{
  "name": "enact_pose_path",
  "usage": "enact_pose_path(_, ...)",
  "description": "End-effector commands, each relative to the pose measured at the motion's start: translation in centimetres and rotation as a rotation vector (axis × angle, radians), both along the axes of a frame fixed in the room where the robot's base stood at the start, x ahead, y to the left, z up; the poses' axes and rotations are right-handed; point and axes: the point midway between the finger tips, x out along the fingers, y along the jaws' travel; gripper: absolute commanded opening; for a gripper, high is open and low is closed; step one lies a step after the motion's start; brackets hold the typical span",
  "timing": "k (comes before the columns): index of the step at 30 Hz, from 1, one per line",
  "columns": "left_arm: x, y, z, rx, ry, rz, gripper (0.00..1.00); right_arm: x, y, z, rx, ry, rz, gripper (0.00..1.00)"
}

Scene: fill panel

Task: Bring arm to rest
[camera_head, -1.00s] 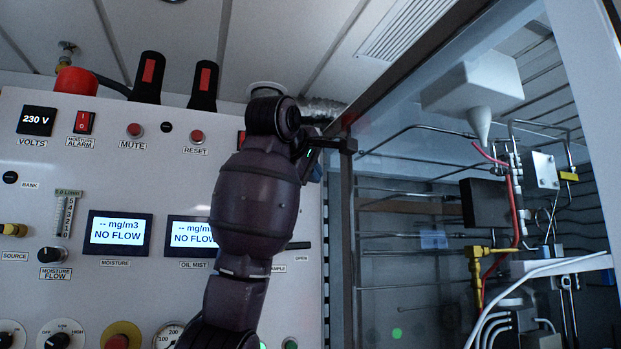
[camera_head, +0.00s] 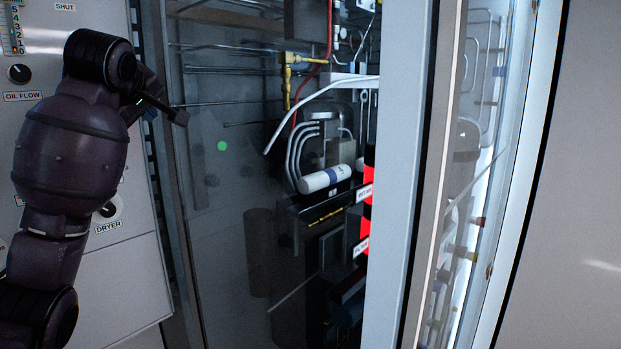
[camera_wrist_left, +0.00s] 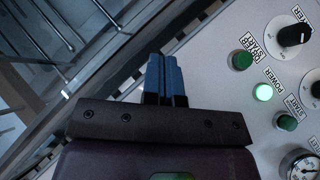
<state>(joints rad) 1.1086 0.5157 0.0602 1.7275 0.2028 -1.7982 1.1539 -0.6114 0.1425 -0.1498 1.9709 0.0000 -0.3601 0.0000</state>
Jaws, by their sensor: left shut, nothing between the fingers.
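My left arm (camera_head: 68,160) is raised at the left of the head view, bent at the wrist in front of the fill panel (camera_head: 130,262). My right arm and gripper are not in view.
A glazed bay (camera_head: 222,220) with pipes and a white cylinder (camera_head: 325,179) stands right of the panel. A pale upright post (camera_head: 398,180) borders it. The left wrist view shows green buttons (camera_wrist_left: 242,60), a lit power lamp (camera_wrist_left: 263,92) and a black knob (camera_wrist_left: 294,35) near the gripper.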

Motion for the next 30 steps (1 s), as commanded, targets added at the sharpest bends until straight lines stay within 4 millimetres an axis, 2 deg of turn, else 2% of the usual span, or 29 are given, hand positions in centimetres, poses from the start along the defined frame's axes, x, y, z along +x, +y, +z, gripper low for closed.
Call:
enact_pose_path(1,0.1,0.0,-2.8,0.029,0.031,-0.013,0.0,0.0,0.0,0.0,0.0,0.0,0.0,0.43)
enact_pose_path(7,-0.6,-0.1,-12.3,0.145,0.139,-0.085,0.0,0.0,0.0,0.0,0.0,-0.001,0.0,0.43)
enact_pose_path(14,-3.5,-0.2,-23.2,0.267,0.266,-0.185,0.0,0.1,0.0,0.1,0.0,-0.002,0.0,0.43)
enact_pose_path(21,-8.7,-0.4,-33.3,0.367,0.391,-0.301,0.0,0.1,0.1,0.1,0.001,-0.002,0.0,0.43)
enact_pose_path(26,-13.2,-0.6,-39.0,0.421,0.468,-0.382,0.0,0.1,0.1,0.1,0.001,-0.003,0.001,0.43)
enact_pose_path(30,-17.5,-0.9,-43.3,0.458,0.53,-0.453,0.0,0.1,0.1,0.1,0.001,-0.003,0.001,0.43)
